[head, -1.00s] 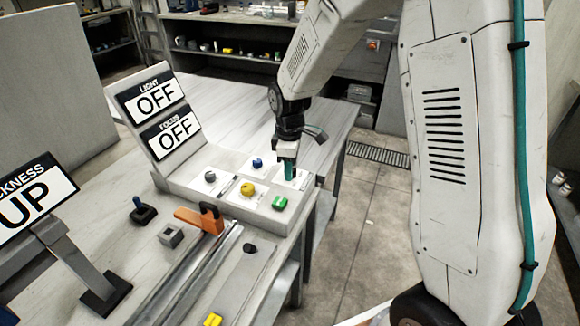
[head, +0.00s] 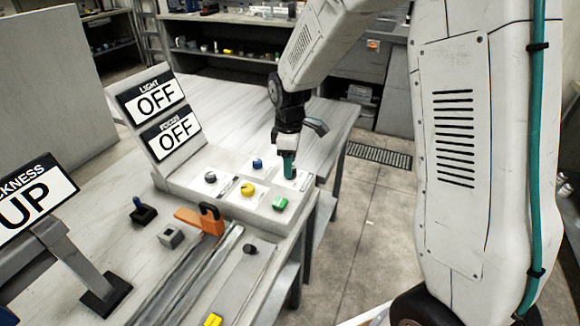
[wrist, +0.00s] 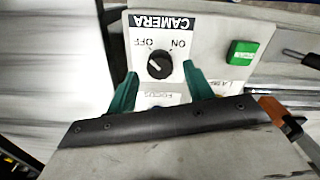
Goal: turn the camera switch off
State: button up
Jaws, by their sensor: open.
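The camera switch (wrist: 159,65) is a round black knob on a pale panel under an upside-down CAMERA label in the wrist view. OFF is printed on its left and ON on its right. A pale mark on the knob sits left of its centre, towards OFF. My gripper (wrist: 160,73) is open, with one teal finger on each side of the knob; I cannot tell whether they touch it. In the head view my gripper (head: 288,168) points down over the right end of the control box (head: 243,205) and hides the switch.
A green button (head: 280,203), a yellow knob (head: 248,189), a blue knob (head: 257,163) and a grey knob (head: 210,177) are close by on the box. LIGHT (head: 154,97) and FOCUS (head: 171,134) signs read OFF. An orange handle (head: 201,219) stands in front.

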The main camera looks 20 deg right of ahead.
notch_tip(320, 180, up, 6)
jog(key=shift+f, duration=0.2)
dwell(0.4)
jog(key=shift+s+m, duration=0.1)
jog(key=shift+m, duration=0.3)
jog(key=s+d+r+m, duration=0.1)
jog(key=s+r+m, duration=0.2)
jog(key=s, duration=0.7)
jog(key=s+d+r+m, duration=0.1)
jog(key=s+r+m, duration=0.3)
jog(key=s, duration=0.6)
jog(key=s+d+r+m+t, duration=0.1)
jog(key=s+r+m, duration=0.3)
jog(key=s, duration=0.7)
jog(key=shift+d+r, duration=0.25)
jog(key=shift+r, duration=0.4)
